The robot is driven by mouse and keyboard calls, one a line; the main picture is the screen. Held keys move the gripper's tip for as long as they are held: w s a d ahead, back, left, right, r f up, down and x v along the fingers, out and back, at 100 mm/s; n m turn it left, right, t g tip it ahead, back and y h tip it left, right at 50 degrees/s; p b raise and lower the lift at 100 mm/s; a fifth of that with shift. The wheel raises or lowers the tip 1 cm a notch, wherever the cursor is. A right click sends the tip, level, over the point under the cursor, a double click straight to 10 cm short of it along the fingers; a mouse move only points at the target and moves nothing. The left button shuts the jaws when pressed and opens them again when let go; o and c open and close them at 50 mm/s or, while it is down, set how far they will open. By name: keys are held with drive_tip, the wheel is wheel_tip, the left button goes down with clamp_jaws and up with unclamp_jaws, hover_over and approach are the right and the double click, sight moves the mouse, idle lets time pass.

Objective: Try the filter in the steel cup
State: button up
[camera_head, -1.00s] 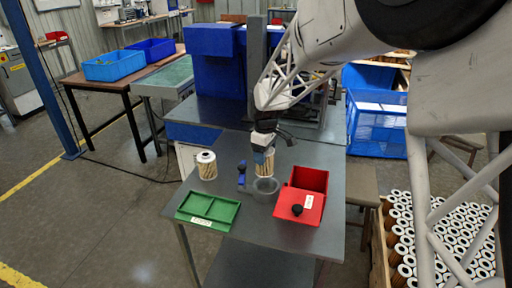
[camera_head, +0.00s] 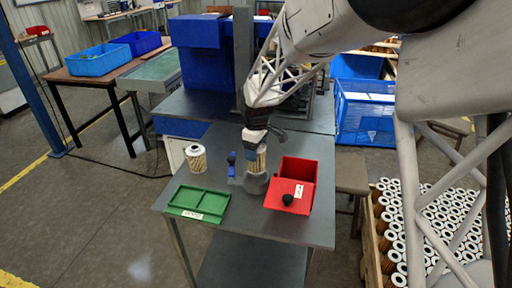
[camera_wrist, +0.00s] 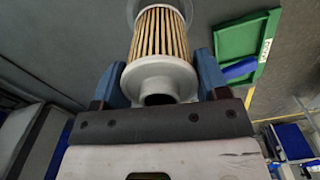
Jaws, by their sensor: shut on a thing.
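My gripper (camera_wrist: 160,88) is shut on a filter (camera_wrist: 160,38) with tan pleats and a pale end cap; its blue fingers grip both sides. In the head view the held filter (camera_head: 257,160) is upright, directly over the steel cup (camera_head: 257,184). Its lower end is at the cup's mouth; I cannot tell how far inside it is. In the wrist view the cup's rim (camera_wrist: 131,12) shows around the filter's far end. A second filter (camera_head: 196,159) stands upright on the table, left of the cup.
A green two-part tray (camera_head: 181,205) lies front left, empty. A red box (camera_head: 296,170) with a black-knobbed front panel stands right of the cup. A blue-handled piece (camera_head: 231,160) stands just left of the cup. The table (camera_head: 250,228) is bare in front.

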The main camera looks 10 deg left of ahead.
drive_tip(key=shift+f, duration=1.2)
drive_tip(key=shift+f, duration=0.5)
idle(1.6)
drive_tip(key=o, duration=1)
drive_tip(key=shift+o, duration=0.4)
drive_tip(key=shift+r, duration=0.4)
drive_tip(key=shift+r, duration=0.35)
drive_tip(key=shift+r, duration=0.4)
drive_tip(key=shift+r, duration=3.1)
